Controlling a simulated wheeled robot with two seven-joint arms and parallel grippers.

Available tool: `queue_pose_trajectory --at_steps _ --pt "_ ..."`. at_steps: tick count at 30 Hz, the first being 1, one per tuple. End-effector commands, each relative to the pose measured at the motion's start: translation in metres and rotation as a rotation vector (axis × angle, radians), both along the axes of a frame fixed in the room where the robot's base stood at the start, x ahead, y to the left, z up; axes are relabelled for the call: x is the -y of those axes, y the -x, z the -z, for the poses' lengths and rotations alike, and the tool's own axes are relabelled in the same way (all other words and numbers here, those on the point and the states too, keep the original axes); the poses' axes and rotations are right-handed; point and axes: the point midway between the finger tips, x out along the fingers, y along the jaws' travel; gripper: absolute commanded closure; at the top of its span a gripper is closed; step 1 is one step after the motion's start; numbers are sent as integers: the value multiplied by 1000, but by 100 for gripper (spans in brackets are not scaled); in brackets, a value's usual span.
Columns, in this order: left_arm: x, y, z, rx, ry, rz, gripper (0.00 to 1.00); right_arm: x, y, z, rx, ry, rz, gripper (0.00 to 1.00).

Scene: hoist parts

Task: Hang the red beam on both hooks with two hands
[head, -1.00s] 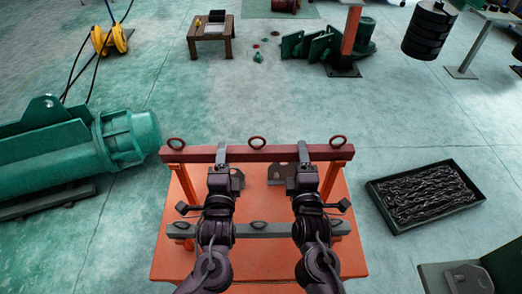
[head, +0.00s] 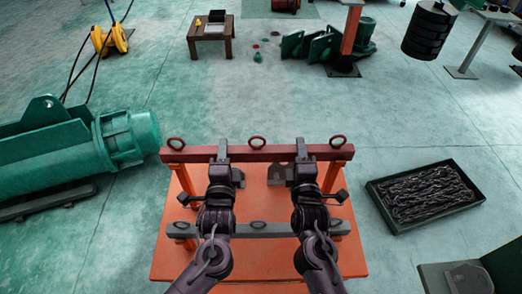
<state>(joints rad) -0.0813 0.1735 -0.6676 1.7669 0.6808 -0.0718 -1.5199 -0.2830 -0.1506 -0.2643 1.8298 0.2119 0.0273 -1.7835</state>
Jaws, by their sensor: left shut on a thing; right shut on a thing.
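The red beam (head: 257,154) lies level across the picture, with three ring eyes along its top. My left gripper (head: 222,150) is shut on the beam left of its middle eye. My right gripper (head: 301,150) is shut on it right of the middle eye. The beam's ends show above the orange posts of a stand (head: 262,190); I cannot tell whether it touches them. I cannot make out the two hooks for certain.
A grey bar (head: 259,230) with dark eyes crosses the stand nearer to me, partly behind my arms. A green hoist drum (head: 60,145) lies at the left. A chain tray (head: 459,209) is at the right.

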Motion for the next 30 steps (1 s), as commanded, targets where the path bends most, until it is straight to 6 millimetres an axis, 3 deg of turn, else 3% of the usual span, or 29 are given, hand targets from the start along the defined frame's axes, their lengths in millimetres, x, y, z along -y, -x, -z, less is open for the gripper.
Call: queue_pose_trajectory --at_steps 12,30 --pt "0 0 1 -2 -1 0 87 0 0 1 -2 0 0 87" --pt "0 0 -28 4 3 1 87 0 0 -29 5 -1 0 87"
